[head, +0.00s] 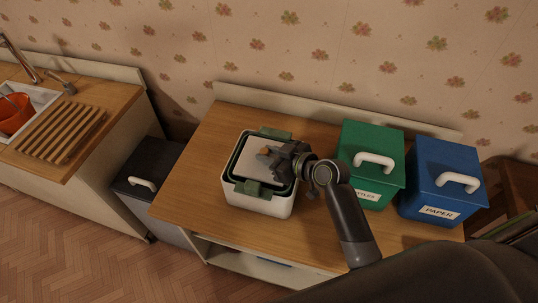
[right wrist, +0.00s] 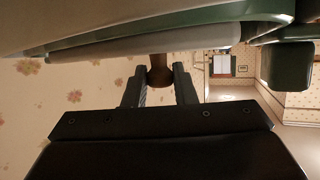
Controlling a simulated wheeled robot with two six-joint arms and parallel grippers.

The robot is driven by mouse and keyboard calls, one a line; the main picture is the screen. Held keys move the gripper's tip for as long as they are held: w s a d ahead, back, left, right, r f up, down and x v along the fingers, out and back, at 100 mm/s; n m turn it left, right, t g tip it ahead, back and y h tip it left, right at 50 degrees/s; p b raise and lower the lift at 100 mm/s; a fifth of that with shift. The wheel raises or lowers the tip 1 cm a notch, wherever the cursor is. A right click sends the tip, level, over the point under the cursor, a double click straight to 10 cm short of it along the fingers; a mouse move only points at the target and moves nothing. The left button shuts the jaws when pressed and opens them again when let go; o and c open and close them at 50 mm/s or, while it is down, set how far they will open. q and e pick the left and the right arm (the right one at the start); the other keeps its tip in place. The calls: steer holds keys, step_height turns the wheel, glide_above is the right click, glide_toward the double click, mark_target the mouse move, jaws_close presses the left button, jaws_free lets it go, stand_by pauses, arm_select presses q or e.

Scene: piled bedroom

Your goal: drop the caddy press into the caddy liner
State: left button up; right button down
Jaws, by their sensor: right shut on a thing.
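The caddy liner (head: 252,189) is dark green with broad tabs at front and back, and it sits in a white caddy (head: 258,205) on the wooden counter. The caddy press is a light grey plate (head: 251,167) over the liner's opening; I cannot tell whether its edge is below the rim. My right gripper (head: 272,160) is above the plate, shut on the press's knob. In the right wrist view, the brown knob (right wrist: 160,76) is between the fingers, with the grey plate (right wrist: 150,44) and green liner (right wrist: 200,20) beyond. My left gripper is out of view.
A green lidded bin (head: 370,140) and a blue bin labelled PAPER (head: 445,170) stand right of the caddy, close to my right arm. A dark bin (head: 140,170) stands left of the counter. Bare counter (head: 205,145) lies left of the caddy.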

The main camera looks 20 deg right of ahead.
steer(key=shift+f, duration=0.4)
steer(key=shift+s, duration=0.15)
steer(key=shift+f+b, duration=0.65)
steer(key=c, duration=1.2)
jaws_free()
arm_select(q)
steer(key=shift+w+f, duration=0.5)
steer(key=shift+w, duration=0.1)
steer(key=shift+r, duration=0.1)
arm_select(e)
steer(key=shift+r, duration=0.1)
